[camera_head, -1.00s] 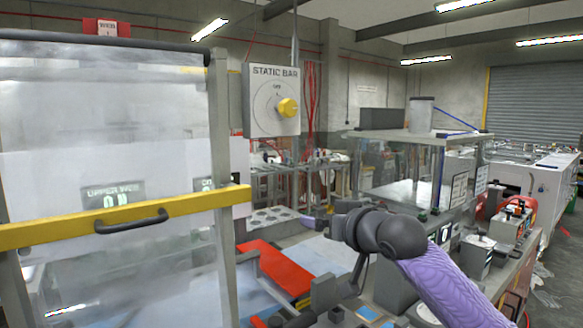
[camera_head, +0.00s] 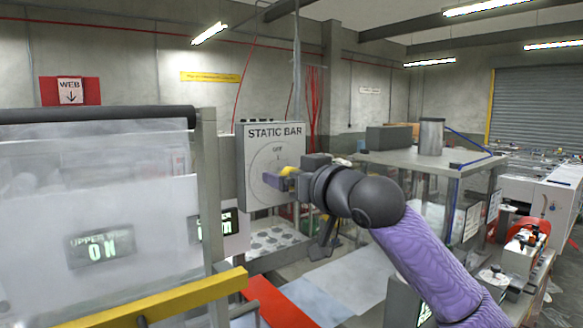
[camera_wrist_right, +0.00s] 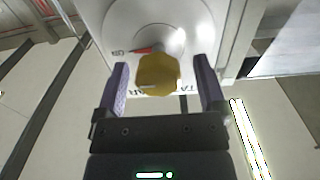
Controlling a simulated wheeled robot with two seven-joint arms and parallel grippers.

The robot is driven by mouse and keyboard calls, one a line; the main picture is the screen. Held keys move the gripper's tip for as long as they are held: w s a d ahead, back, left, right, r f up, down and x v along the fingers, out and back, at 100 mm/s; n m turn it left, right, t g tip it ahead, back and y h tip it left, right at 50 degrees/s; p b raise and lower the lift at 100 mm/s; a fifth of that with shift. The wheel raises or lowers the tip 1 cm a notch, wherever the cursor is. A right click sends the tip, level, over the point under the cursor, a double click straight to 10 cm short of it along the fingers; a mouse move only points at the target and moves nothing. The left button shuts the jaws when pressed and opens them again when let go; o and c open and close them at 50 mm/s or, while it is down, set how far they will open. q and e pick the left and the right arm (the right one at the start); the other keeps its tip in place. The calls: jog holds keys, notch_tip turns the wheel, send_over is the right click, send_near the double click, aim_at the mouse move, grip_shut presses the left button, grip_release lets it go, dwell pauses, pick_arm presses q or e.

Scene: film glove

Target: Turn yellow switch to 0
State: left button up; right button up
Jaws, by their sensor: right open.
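The yellow switch (camera_wrist_right: 158,74) is a knob on a round white dial of the grey STATIC BAR panel (camera_head: 258,200). In the head view my right gripper (camera_head: 282,180) is at the panel and covers most of the knob; only a bit of yellow (camera_head: 289,170) shows. In the right wrist view the gripper (camera_wrist_right: 160,90) is open, with one purple finger on each side of the knob and visible gaps between. A red mark shows beside the knob on the dial. The digit it points to cannot be read. My left gripper is out of view.
A clear guard door with a yellow bar (camera_head: 165,303) stands at the left. Display boxes (camera_head: 100,248) show behind it. A red plate (camera_head: 285,300) lies below the panel. A bench with a grey top (camera_head: 420,158) is at the right.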

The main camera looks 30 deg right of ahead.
jog(key=shift+d, duration=0.1)
jog(key=shift+c, duration=1.3)
grip_shut()
